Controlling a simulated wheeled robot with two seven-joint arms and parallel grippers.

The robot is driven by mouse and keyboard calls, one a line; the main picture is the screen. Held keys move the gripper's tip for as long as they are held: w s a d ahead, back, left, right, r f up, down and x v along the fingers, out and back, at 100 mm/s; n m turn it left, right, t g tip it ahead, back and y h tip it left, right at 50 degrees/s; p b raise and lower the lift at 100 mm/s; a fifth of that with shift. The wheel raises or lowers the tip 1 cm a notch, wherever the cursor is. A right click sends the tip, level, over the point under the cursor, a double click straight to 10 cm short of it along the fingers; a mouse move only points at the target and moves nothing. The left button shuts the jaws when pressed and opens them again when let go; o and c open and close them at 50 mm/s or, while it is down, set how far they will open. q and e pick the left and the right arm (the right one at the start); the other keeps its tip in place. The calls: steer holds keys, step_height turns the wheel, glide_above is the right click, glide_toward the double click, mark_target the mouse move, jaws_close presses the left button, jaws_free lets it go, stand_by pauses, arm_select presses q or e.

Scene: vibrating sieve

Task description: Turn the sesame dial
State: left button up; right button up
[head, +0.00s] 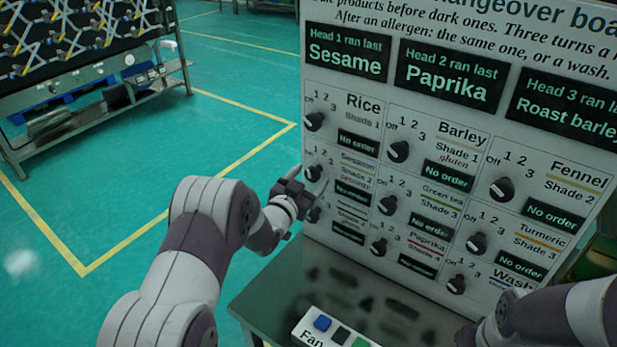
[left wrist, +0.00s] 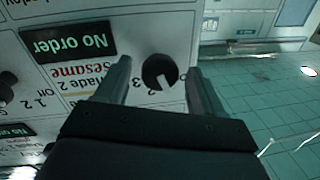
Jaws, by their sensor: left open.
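The Sesame dial (head: 313,173) is a round black knob at the left edge of the white board, in the second row under Rice. My left gripper (head: 307,181) is at it. In the left wrist view the picture is upside down and the dial (left wrist: 160,72) sits between the two open fingers of the left gripper (left wrist: 158,66), with gaps on both sides. Its white pointer line slants down and slightly right there; part of its scale is hidden by the gripper. The Sesame order display (left wrist: 68,41) reads "No order".
Several other dials surround it, with the Rice dial (head: 314,121) just above. The changeover board (head: 345,75) shows Head 1 ran last Sesame. A button box (head: 335,332) stands on the dark table below. My right arm (head: 555,318) is at the lower right. Open green floor lies left.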

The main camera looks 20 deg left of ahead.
arm_select(q)
steer(key=shift+w, duration=0.1)
steer(key=shift+c, duration=0.3)
steer(key=c, duration=1)
steer(key=shift+n, duration=0.3)
steer(key=n, duration=0.3)
steer(key=shift+r+n+g, duration=0.1)
steer(key=shift+n+g, duration=0.5)
steer(key=shift+n, duration=1.6)
steer(key=o, duration=1.1)
steer(key=shift+c, duration=0.2)
